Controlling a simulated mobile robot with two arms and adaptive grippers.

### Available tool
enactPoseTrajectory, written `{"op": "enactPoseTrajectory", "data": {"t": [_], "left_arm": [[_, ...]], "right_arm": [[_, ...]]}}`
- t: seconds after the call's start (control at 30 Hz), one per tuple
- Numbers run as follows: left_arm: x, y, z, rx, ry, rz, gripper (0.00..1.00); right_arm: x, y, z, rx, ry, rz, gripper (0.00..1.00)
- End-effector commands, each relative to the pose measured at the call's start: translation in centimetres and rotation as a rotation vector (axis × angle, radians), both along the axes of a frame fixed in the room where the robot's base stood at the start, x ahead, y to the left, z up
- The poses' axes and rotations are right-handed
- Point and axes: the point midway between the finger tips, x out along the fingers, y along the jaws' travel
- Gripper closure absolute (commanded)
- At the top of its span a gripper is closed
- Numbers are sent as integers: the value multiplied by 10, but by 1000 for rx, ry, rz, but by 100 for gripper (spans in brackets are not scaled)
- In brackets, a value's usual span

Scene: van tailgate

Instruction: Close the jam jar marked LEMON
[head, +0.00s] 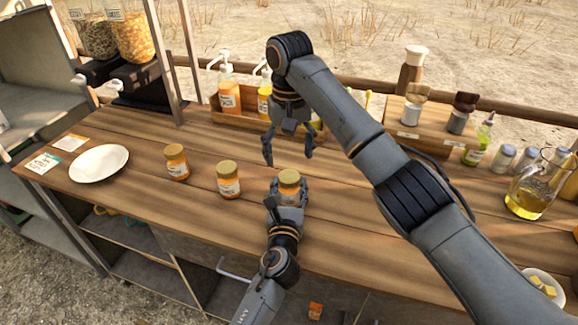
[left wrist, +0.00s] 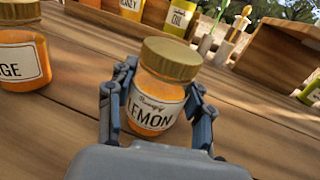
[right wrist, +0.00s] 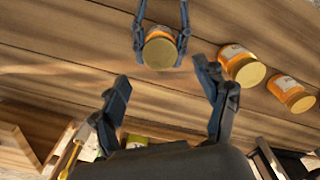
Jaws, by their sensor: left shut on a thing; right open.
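The LEMON jam jar (left wrist: 152,103), with orange contents and a gold lid (left wrist: 171,59), stands on the wooden counter. My left gripper (left wrist: 150,92) is shut around its glass body, below the lid. The lid sits on top of the jar; how tightly it is screwed cannot be told. The jar also shows in the head view (head: 289,180). My right gripper (head: 289,158) is open and empty, fingers pointing down, above the counter just behind the jar. In the right wrist view the jar's lid (right wrist: 160,53) lies beyond the open fingers.
Two similar lidded jars (head: 228,181) (head: 176,162) stand left of the LEMON jar. A white plate (head: 99,163) lies further left. A wooden caddy with pump bottles (head: 229,97) stands behind. An oil jug (head: 532,187) is at the right.

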Motion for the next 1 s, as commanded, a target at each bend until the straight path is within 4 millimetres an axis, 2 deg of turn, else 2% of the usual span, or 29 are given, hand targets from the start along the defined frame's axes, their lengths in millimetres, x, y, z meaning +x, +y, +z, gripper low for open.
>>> {"op": "enactPoseTrajectory", "data": {"t": [0.03, 0.1, 0.3, 0.47, 0.73, 0.77, 0.87, 1.0], "left_arm": [[0, 0, 0, 0, 0, 0, 100], [0, 0, 0, 0, 0, 0, 100], [0, 0, 0, 0, 0, 0, 100], [0, 0, 0, 0, 0, 0, 100], [0, 0, 0, 0, 0, 0, 100], [0, 0, 0, 0, 0, 0, 43], [0, 0, 0, 0, 0, 0, 22], [0, 0, 0, 0, 0, 0, 22]], "right_arm": [[1, 0, 14, -1, -4, 1, 26], [1, -1, 27, -4, -4, 1, 26], [0, 0, 55, -1, 0, 0, 26], [0, 0, 64, -1, 2, 0, 26], [0, 0, 65, 0, 2, 0, 26], [0, 0, 65, 0, 2, 0, 26], [0, 0, 65, 0, 2, 0, 26], [0, 0, 65, 0, 2, 0, 26]]}}
